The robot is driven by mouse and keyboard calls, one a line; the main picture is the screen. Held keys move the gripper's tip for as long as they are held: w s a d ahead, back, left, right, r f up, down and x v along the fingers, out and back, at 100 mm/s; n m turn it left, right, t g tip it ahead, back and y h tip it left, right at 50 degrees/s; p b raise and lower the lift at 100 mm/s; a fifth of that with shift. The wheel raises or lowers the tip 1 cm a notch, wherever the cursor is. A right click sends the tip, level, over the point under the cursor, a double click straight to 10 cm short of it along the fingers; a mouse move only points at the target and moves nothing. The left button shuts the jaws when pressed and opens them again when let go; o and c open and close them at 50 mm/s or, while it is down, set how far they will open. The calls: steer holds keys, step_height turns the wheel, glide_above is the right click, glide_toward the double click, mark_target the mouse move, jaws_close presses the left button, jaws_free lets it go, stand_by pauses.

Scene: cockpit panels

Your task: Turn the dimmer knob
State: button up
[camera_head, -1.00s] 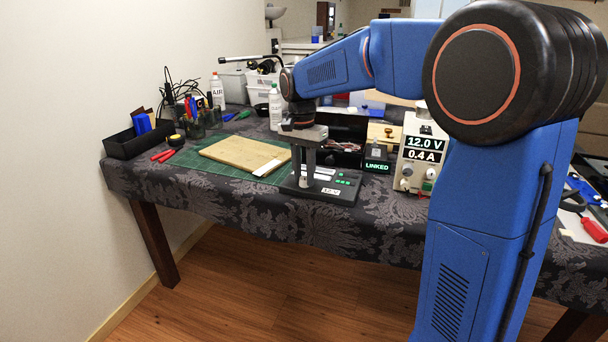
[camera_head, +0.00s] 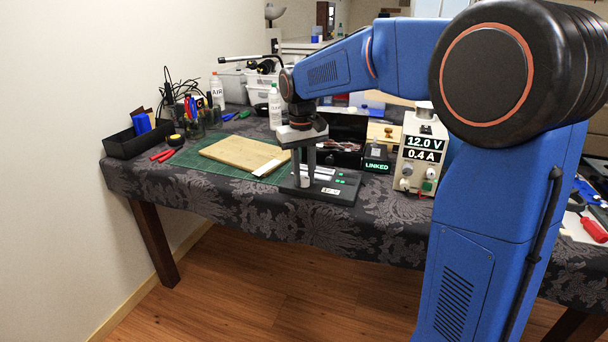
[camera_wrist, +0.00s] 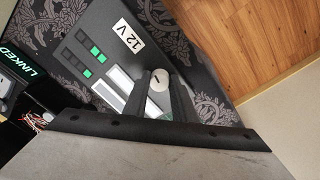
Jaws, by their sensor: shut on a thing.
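The dimmer knob (camera_wrist: 160,80) is a small pale round cap with a dark line on its face. It sits on a dark control panel (camera_wrist: 88,28) with green lit squares, light bars and a "12 V" label. My gripper (camera_wrist: 158,92) is shut on the knob, with one dark finger on each side of it in the wrist view. In the head view my gripper (camera_head: 304,172) points straight down at the left part of the panel (camera_head: 342,192), near the table's front edge. The knob's lower part is hidden.
A wooden board (camera_head: 240,152) on a green mat (camera_head: 196,165) lies left of the panel. A power supply (camera_head: 421,155) reading 12.0 V and 0.4 A stands right, beside a box marked LINKED (camera_head: 377,162). Bottles and a black tray (camera_head: 128,146) stand further left and back.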

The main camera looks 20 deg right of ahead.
mark_target(303, 179)
steer(key=n, duration=0.5)
steer(key=shift+n, duration=0.3)
stand_by(0.4)
steer(key=o, duration=1)
steer(key=shift+o, duration=0.2)
step_height(303, 179, up, 18)
steer(key=shift+s+a+f, duration=0.2)
steer(key=shift+f, duration=0.05)
